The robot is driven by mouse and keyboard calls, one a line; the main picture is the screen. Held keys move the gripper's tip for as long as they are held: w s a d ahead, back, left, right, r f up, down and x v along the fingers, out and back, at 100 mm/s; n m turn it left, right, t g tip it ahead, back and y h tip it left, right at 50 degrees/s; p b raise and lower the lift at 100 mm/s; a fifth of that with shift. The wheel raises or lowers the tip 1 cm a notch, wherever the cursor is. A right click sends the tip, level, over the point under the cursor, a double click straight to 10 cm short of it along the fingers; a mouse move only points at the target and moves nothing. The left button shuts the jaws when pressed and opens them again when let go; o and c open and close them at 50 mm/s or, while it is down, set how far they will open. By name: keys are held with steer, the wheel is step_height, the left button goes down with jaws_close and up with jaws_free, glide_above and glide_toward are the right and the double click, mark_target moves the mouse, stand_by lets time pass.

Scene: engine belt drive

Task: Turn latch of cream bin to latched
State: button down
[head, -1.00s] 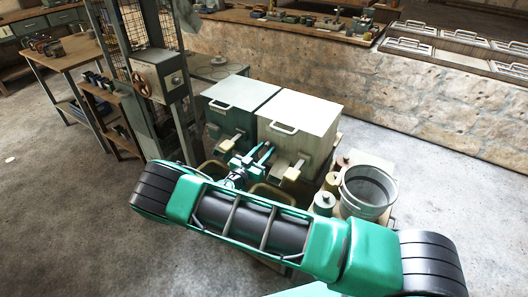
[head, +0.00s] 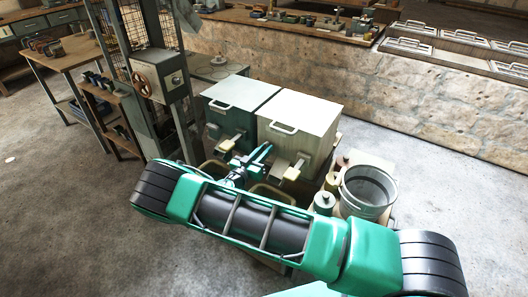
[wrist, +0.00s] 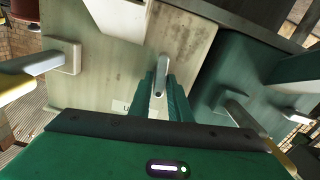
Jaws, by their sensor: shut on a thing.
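The cream bin (head: 298,125) stands at the right of a pair of bins in the head view, and its stained front (wrist: 175,35) fills the middle of the wrist view. Its latch (wrist: 160,72) is a small grey metal bar on that front, close to the green bin's side in the picture. My gripper (wrist: 160,90) has its green fingers closed together around the latch; they hide part of it. In the head view my gripper (head: 262,152) is in front of the cream bin's left edge.
The dark green bin (head: 235,105) stands close beside the cream one. A yellow-ended lever (wrist: 22,80) juts out at the left of the wrist view, and a grey lever (wrist: 245,120) at the right. A metal bucket (head: 368,192) stands right of the bins.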

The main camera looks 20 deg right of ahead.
steer(key=n, duration=1)
steer(key=w+a+f+n, duration=0.1)
steer(key=n, duration=0.4)
steer(key=shift+n, duration=0.4)
steer(key=shift+s+f, duration=0.1)
steer(key=shift+d, duration=0.1)
steer(key=c, duration=1.7)
jaws_free()
steer(key=shift+c, duration=0.2)
